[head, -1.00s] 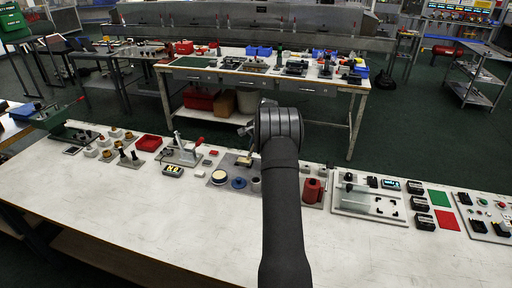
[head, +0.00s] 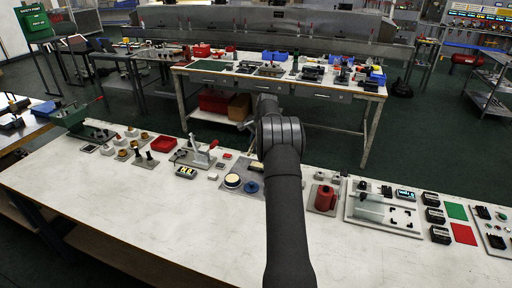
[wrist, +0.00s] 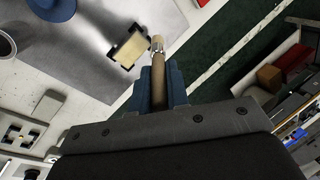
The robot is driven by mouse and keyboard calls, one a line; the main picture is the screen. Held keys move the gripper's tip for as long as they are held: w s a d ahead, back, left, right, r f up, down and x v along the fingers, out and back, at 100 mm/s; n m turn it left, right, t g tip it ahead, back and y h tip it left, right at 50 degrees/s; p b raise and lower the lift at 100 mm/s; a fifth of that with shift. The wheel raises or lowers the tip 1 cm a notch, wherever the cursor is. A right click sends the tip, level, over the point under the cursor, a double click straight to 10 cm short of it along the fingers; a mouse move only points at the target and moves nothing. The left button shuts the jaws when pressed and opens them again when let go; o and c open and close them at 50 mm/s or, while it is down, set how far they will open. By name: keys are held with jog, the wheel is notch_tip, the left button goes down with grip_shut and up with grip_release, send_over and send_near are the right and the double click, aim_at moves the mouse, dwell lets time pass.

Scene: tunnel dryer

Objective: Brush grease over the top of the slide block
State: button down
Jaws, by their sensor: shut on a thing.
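My gripper (wrist: 157,88) shows in the wrist view with its blue fingers shut on the wooden handle of a brush (wrist: 158,68). The brush points away from me and its pale tip is just right of a small block (wrist: 130,48) with a cream top and dark ends, which looks like the slide block. I cannot tell whether the tip touches it. The block is on a grey mat (wrist: 95,60). A round tin (head: 232,181) with cream contents, perhaps the grease, sits beside a blue lid (head: 250,188).
The front of the white bench (head: 150,220) is clear.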

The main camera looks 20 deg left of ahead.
jog(key=shift+r, duration=2.35)
jog(key=shift+s+d+f, duration=0.1)
jog(key=shift+s+f, duration=0.2)
jog(key=shift+f, duration=0.15)
